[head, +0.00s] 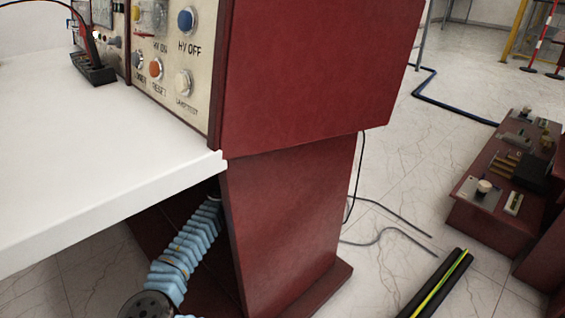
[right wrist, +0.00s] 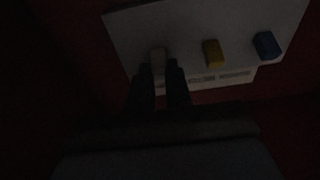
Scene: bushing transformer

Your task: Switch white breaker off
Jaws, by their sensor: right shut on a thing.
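In the dark right wrist view, a pale panel (right wrist: 185,30) carries three small switches in a row. The pale breaker (right wrist: 158,56) is at the left, a yellow one (right wrist: 213,53) is in the middle and a blue one (right wrist: 267,45) is at the right. My right gripper (right wrist: 161,71) is shut on the pale breaker, with one finger on each side of it. The fingers partly cover its lower part, and I cannot tell its on or off position.
In the head view a white tabletop (head: 95,150) meets a dark red cabinet (head: 310,70) with a knob panel (head: 170,60). A light-blue ribbed column (head: 180,250) is below the tabletop. A red equipment box (head: 480,210) stands right. Cables lie on the tiled floor between.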

